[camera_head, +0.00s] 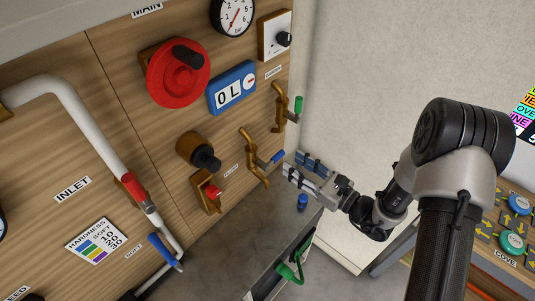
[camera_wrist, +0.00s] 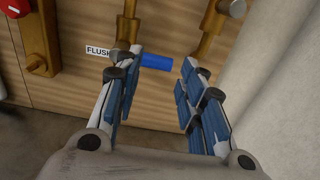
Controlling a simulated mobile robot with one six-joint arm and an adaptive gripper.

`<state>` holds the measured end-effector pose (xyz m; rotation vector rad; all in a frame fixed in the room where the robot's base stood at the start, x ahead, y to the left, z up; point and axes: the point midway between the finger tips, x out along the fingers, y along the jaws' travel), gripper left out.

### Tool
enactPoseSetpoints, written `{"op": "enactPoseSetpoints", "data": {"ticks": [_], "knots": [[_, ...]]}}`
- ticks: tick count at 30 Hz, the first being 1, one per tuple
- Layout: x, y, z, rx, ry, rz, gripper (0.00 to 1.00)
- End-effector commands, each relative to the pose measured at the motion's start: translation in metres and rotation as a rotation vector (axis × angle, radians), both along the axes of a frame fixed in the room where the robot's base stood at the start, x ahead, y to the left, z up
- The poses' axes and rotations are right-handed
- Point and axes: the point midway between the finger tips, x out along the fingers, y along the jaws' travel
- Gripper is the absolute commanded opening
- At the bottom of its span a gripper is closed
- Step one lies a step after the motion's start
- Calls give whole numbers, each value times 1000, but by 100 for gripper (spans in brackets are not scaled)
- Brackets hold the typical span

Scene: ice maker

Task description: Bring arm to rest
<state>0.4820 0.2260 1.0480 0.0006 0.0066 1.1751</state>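A blue valve handle (camera_head: 277,157) on a brass pipe is just left of the fingertips. In the wrist view this blue handle (camera_wrist: 156,62) shows beyond the gap between the fingers, near the FLUSH label (camera_wrist: 98,51). I cannot tell whether a finger touches the handle.
A red handwheel (camera_head: 178,73) sticks out higher up. A small blue object (camera_head: 302,202) and a green handle (camera_head: 290,272) are below. A button panel (camera_head: 510,225) stands at right.

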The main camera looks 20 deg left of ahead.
Motion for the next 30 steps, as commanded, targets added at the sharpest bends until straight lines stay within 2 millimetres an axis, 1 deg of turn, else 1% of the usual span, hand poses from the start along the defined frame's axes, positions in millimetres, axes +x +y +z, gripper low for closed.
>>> {"op": "enactPoseSetpoints", "data": {"ticks": [3, 6, 22, 23, 26, 29, 30], "knots": [[-4, -10, 1, 2, -1, 0, 37], [-6, -14, 2, 2, -2, 1, 37], [-7, -13, 5, 3, -9, 9, 37], [-7, -12, 8, 1, -14, 16, 37], [-17, -7, 28, -23, -57, 79, 37], [-41, 1, 59, -80, -138, 203, 37], [-55, 4, 73, -113, -180, 264, 37]]}}
